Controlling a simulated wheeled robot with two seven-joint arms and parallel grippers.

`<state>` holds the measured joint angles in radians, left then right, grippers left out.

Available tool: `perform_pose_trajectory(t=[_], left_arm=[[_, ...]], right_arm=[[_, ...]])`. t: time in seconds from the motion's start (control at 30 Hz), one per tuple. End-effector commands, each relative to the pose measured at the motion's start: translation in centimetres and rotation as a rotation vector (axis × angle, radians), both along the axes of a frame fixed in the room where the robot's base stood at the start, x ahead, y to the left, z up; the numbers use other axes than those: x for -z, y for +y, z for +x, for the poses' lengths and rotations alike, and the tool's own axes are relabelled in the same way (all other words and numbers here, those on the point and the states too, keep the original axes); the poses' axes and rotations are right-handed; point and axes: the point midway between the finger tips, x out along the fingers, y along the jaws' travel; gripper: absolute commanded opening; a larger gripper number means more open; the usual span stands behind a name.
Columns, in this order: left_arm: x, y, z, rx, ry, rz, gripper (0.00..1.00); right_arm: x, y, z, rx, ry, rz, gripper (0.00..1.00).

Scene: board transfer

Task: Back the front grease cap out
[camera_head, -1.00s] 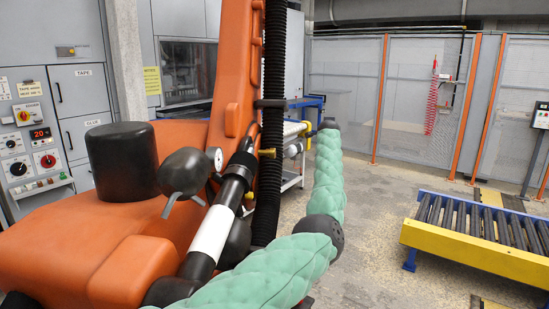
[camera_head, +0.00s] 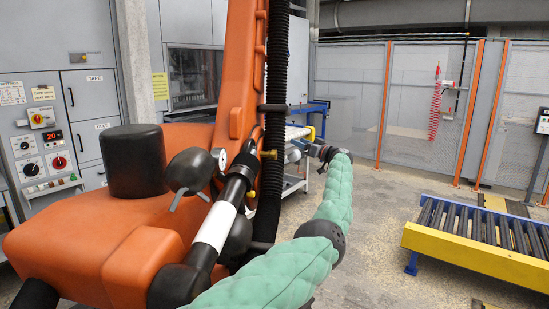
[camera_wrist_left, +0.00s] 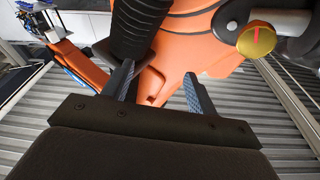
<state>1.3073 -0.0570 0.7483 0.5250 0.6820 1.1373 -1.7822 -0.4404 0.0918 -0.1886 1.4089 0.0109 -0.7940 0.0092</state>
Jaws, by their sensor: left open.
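The orange machine arm (camera_head: 235,80) carries a black-and-white cylinder (camera_head: 215,226) with two small brass parts, an upper one (camera_head: 268,154) and a lower one (camera_head: 250,194). I cannot tell which is the front grease cap. My left gripper (camera_head: 292,151) is just right of the upper brass part, small and hard to make out. In the left wrist view, my left gripper (camera_wrist_left: 159,70) is open, with nothing between its fingers. A round brass cap (camera_wrist_left: 257,38) with a red mark shows beyond and right of the fingers, apart from them. My right gripper is not in view.
A black ribbed hose (camera_head: 276,90) runs down the orange arm; it also shows close beyond the left finger in the wrist view (camera_wrist_left: 140,25). A control cabinet (camera_head: 35,100) stands left. A yellow-framed roller conveyor (camera_head: 470,255) stands right, with open floor before it.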

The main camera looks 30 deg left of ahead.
Motion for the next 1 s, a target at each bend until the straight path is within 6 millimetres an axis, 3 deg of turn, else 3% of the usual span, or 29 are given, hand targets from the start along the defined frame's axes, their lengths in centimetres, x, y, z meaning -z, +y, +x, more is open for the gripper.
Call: perform_pose_trajectory(t=[0.17,0.33,0.6,1.0], left_arm=[[2.8,0.2,-4.7,-0.246,-0.036,-0.145,0.58],[3.6,-0.4,-7.6,-0.405,-0.032,-0.185,0.58],[3.5,0.0,-8.7,-0.456,-0.013,-0.191,0.58],[3.3,4.1,-10.1,-0.455,-0.014,-0.189,0.58]], right_arm=[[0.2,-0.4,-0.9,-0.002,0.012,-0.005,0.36],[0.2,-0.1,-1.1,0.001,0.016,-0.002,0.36],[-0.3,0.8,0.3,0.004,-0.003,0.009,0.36],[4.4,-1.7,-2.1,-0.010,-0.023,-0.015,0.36]])
